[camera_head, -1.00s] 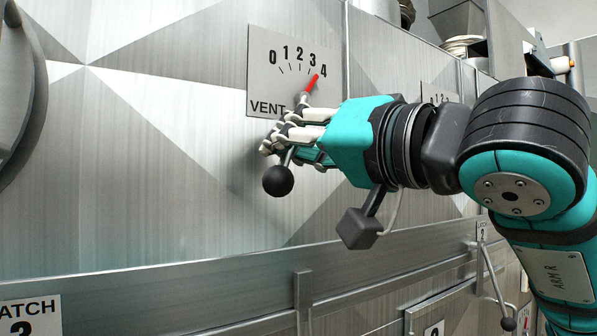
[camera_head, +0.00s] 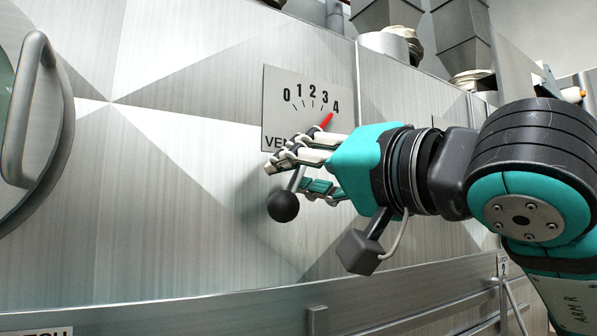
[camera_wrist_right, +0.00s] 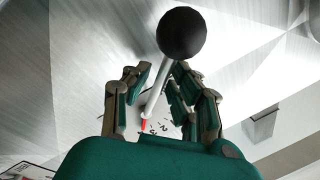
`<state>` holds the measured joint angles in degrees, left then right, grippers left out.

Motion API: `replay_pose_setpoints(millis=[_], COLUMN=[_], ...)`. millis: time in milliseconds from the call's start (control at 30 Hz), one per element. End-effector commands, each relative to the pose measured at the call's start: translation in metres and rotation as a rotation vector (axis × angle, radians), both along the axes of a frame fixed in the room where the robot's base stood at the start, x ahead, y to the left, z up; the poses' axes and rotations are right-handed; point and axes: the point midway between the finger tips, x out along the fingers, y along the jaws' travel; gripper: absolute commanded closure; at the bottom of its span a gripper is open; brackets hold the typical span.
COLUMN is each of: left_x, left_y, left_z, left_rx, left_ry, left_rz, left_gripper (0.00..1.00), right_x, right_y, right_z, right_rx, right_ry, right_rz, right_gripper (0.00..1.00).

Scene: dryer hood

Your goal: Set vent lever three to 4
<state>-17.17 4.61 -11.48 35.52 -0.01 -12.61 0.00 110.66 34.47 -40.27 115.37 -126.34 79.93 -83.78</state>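The vent lever has a black ball knob (camera_head: 283,206), a pale rod and a red pointer (camera_head: 326,121) that points at or very near the 4 on its dial plate (camera_head: 284,97). The plate's label is mostly hidden behind my fingers, so its number cannot be read. My right gripper (camera_head: 290,178) is open, with its fingers apart on both sides of the rod. In the right wrist view the rod (camera_wrist_right: 157,88) stands between the spread fingers of the gripper (camera_wrist_right: 158,78), with the knob (camera_wrist_right: 182,34) beyond the fingertips. My left gripper is out of view.
A round door with a curved handle (camera_head: 22,105) is at the left edge. A horizontal rail (camera_head: 200,310) runs along the panel below the lever. Ducts (camera_head: 385,15) stand above the panel. The panel left of the lever is bare.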

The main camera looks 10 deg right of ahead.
Motion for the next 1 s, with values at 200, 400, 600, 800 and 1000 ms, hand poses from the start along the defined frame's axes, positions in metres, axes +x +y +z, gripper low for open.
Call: replay_pose_setpoints(millis=[200, 400, 600, 800, 1000], left_x=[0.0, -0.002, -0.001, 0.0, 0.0], left_y=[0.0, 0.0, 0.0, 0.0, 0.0], left_z=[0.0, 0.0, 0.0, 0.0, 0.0], left_rx=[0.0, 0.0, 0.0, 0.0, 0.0], left_ry=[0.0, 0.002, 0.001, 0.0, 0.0], left_rz=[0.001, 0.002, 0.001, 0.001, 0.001], left_gripper=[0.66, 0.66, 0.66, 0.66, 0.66], right_x=[0.0, -0.006, -0.036, -0.074, -0.098], right_y=[0.0, -0.002, -0.019, -0.039, -0.052], right_z=[0.0, 0.0, -0.003, -0.009, -0.013], right_rx=[-0.002, -0.002, -0.002, -0.002, -0.001], right_ry=[-0.001, -0.003, -0.007, -0.006, -0.003], right_rz=[0.001, 0.002, -0.001, 0.0, -0.001], right_gripper=[0.67, 0.67, 0.67, 0.67, 0.67])
